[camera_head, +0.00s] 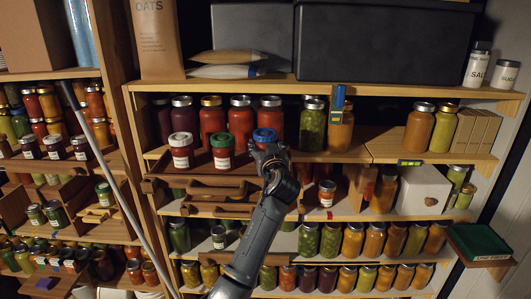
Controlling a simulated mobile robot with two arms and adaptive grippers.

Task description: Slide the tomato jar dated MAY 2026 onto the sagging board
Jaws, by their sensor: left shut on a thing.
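Three small red jars stand in a row at the front of the upper shelf: a white-lidded jar (181,152), a green-lidded jar (221,156) and a blue-lidded jar (263,135). They have pale labels, but any dates are too small to read. My left gripper (267,154) is at the blue-lidded jar, shut on it, and hides most of its body. The shelf board (340,144) runs on to the right of the jars; a seam divides it from the board (432,155) farther right. I cannot tell which one sags. My right gripper is not in view.
Taller red jars (241,120) stand close behind. A green jar (312,124) and an orange jar (341,130) stand right of them. A small level (409,162) is on the shelf's front edge. The board between the orange jar and amber jars (419,127) is bare.

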